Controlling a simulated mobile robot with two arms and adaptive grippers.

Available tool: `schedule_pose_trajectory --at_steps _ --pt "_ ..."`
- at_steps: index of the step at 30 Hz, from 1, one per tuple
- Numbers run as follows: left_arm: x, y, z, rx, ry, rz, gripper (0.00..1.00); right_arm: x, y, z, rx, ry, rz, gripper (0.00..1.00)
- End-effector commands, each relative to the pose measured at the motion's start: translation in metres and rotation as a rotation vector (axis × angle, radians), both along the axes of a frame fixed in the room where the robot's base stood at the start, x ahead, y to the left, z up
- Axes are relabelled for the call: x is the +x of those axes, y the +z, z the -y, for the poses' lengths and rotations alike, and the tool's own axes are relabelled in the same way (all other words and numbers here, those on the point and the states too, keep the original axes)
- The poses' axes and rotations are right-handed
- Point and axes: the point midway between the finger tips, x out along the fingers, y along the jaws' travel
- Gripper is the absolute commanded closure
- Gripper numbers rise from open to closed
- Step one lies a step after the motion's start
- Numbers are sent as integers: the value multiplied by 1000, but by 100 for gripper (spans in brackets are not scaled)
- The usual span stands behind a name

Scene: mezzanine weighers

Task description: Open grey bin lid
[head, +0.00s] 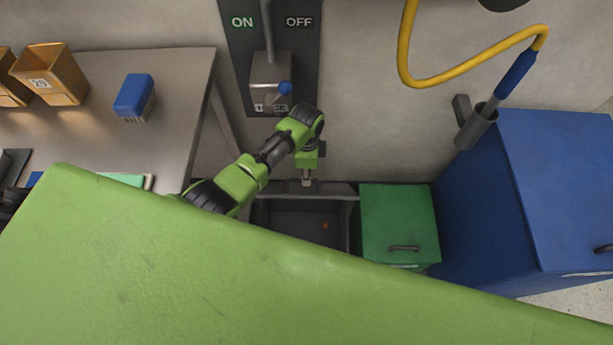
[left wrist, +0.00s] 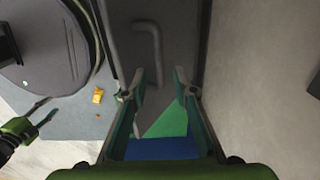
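The grey bin (head: 354,228) stands against the wall with its dark inside showing from above. Its grey lid (head: 345,188) appears raised along the back edge, seen almost edge-on. In the left wrist view the grey panel with a bar handle (left wrist: 150,45) fills the upper middle, beyond the fingertips. My left gripper (head: 307,182) points down at the back edge of the bin. In the left wrist view its fingers (left wrist: 163,88) are apart with nothing held between them. Whether a finger touches the lid is unclear.
A green bin (head: 395,215) with a handle adjoins on the right, then a large blue cabinet (head: 555,180). A steel table (head: 75,110) with orange bins and a blue brush (head: 134,95) is left. A lever box (head: 270,80) hangs on the wall above.

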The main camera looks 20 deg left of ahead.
Motion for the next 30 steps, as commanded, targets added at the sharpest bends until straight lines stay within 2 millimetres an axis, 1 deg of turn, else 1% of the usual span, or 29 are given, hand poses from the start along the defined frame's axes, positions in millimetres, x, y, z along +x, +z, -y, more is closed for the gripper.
schedule_pose_trajectory --at_steps 1,6,16,17,18,19,20,26,29,30 --pt "0 -9 0 0 1 -1 74 3 -3 0 1 0 3 60" --pt "0 -21 0 0 1 0 74 5 -6 0 1 0 7 60" --pt "1 -24 0 -1 1 1 74 6 -6 0 1 0 9 60" --pt "1 -24 0 -1 1 1 76 6 -6 0 1 0 9 60" --pt "1 -24 0 -1 1 1 87 6 -6 0 1 0 9 60" --pt "1 -24 0 -1 1 1 95 6 -6 0 1 0 9 60" --pt "1 -24 0 -1 1 1 100 6 -6 0 1 0 9 60" --pt "2 -23 0 0 1 2 100 6 -6 0 1 0 9 60" --pt "12 -21 -3 1 2 3 100 6 -10 0 1 0 9 60" --pt "19 -19 -5 0 2 5 100 6 -13 0 1 0 9 60"
